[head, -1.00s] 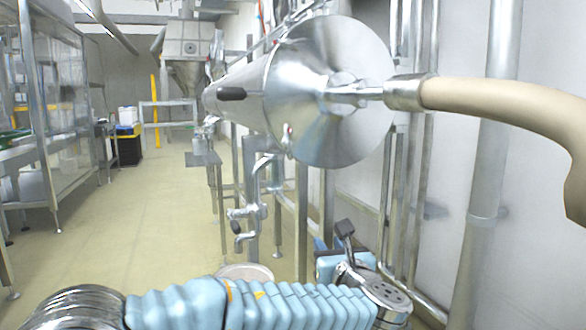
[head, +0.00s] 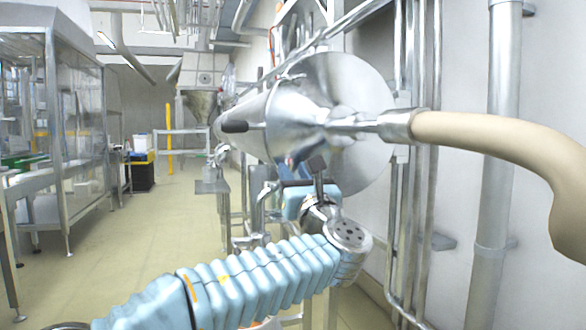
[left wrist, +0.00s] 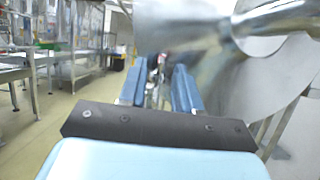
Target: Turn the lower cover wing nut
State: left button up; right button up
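The large shiny metal cover (head: 350,105) closes the near end of a horizontal steel cone. At its lower rim there is a small red-and-metal fitting (head: 289,163), probably the lower wing nut, partly hidden by my gripper. My left gripper (head: 298,166) is raised just below and in front of this rim. In the left wrist view the two blue fingers of my left gripper (left wrist: 159,82) stand apart, with small metal parts behind the gap. I cannot tell whether a finger touches the fitting. The cover (left wrist: 275,95) fills the upper right there. My right gripper is not in view.
A beige hose (head: 500,135) runs from the cover's centre to the right. Vertical steel pipes (head: 497,150) stand along the wall at right. A steel cabinet frame (head: 60,120) is at left. The floor (head: 165,225) between is clear.

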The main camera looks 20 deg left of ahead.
pick_arm(q)
jog(key=shift+w+a+r, duration=0.2)
jog(key=shift+w+a, duration=0.1)
jog(key=shift+w, duration=0.2)
grip_shut()
